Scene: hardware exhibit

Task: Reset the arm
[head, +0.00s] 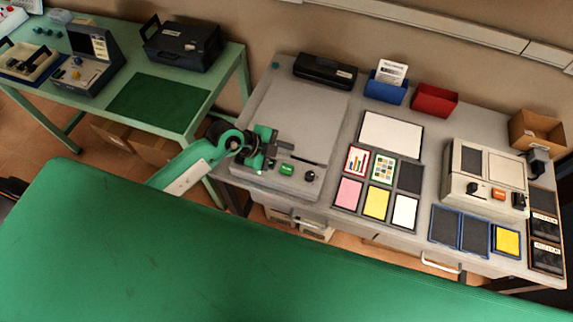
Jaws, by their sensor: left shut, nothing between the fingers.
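My left arm (187,172), green and white, reaches in from the left to the near left part of the grey workbench (345,110). My left gripper (268,150) is shut with nothing held. It is over the front left part of a flat grey device (298,115), close to its green button (287,169) and black knob (310,176). I cannot tell whether it touches the device. My right gripper is not in view.
The workbench also holds a black case (325,70), a blue bin (386,88), a red bin (434,100), a card panel (376,185), a beige machine (485,175) and a cardboard box (538,131). A green table (190,80) stands left. A large green surface (180,260) fills the foreground.

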